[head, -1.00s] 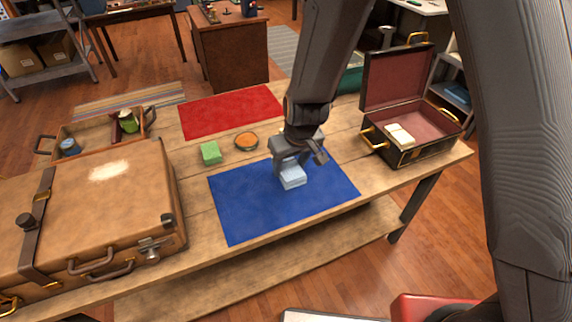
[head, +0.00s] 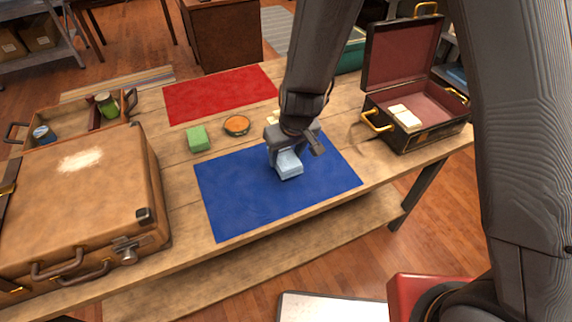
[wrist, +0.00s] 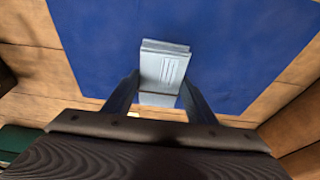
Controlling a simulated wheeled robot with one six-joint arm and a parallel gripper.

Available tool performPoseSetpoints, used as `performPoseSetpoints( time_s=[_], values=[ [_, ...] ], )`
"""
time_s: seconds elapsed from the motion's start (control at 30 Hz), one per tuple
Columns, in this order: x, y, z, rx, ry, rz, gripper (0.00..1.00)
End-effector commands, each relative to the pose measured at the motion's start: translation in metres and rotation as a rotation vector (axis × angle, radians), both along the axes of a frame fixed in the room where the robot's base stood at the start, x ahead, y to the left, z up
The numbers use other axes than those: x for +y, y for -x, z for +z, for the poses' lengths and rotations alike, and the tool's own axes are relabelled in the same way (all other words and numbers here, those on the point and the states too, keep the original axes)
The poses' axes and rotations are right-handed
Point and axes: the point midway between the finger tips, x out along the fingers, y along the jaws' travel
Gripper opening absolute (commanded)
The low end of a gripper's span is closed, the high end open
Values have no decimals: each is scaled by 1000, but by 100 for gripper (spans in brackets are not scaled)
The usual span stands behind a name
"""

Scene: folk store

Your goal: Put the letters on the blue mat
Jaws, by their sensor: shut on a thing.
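The blue mat (head: 235,200) lies flat on the front of the wooden table. My gripper (head: 287,157) is over the mat's right half, pointing down, shut on a pale blue-white bundle of letters (head: 289,168). In the wrist view the bundle (wrist: 163,66) sits between the two fingers, with printed lines on its upper face and the mat around it. I cannot tell whether its underside touches the mat. A cream stack (head: 404,117), perhaps paper, lies in the open dark case (head: 418,131) at the right.
A green block (head: 198,139) and a round orange-topped dish (head: 237,125) sit behind the mat. A red mat (head: 215,95) lies further back. The mat's left half is clear.

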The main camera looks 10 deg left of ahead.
Motion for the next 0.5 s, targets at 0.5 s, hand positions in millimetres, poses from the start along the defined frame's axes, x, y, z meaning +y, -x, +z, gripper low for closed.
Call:
performPoseSetpoints(
  time_s=[0.5],
  values=[
    [0,0,-36,0,1,2,28]
  ],
)
